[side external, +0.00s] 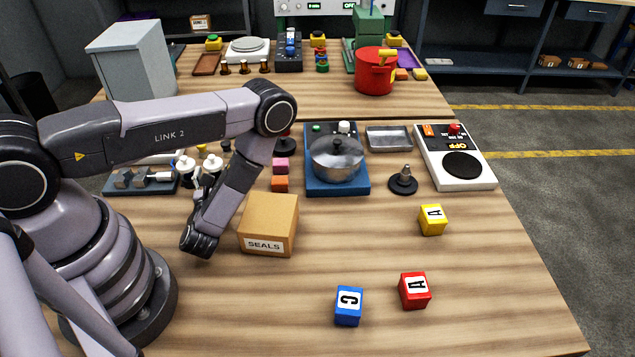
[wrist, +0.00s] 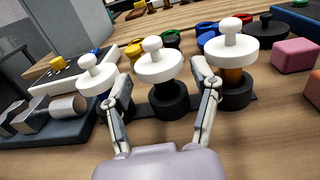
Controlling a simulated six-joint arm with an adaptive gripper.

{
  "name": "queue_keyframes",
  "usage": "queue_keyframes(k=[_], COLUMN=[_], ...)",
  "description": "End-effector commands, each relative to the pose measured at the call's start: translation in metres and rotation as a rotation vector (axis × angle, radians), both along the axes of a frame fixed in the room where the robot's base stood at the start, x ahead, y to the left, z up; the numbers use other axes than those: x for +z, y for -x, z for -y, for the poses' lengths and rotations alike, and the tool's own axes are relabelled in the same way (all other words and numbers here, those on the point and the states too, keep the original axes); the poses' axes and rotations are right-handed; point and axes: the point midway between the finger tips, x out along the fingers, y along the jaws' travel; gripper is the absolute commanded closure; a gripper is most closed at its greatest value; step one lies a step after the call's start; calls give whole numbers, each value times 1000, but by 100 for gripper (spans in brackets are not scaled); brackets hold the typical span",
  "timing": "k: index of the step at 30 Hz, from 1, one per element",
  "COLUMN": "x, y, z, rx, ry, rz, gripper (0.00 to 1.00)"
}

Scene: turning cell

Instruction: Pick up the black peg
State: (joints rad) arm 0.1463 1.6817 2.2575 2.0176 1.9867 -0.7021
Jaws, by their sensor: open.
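Several white-topped, knobbed pieces stand in a row on a dark strip in the wrist view. The middle piece (wrist: 158,66) has a black lower part, and the right one (wrist: 231,50) has an amber body above a black ring. The left one (wrist: 96,75) is partly behind a finger. In the side view my gripper (side external: 201,188) is low beside the white-topped pieces (side external: 185,165).
A SEALS carton (side external: 268,225) stands close right of my gripper. Pink (side external: 281,165) and orange (side external: 280,184) blocks lie behind it. A metal pot (side external: 336,158) sits on a blue unit; a dark-based post (side external: 403,180) stands to its right.

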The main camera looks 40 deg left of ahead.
Motion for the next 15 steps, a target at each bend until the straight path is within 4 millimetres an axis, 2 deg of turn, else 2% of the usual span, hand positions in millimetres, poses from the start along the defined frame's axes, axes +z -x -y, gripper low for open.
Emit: queue_keyframes(k=[3,10,15], x=[0,0,0], y=[-5,-6,-6], z=[-6,-6,-6], rx=[2,-1,-1], ry=[0,-1,-1], rz=[1,1,1], gripper=[39,39,60])
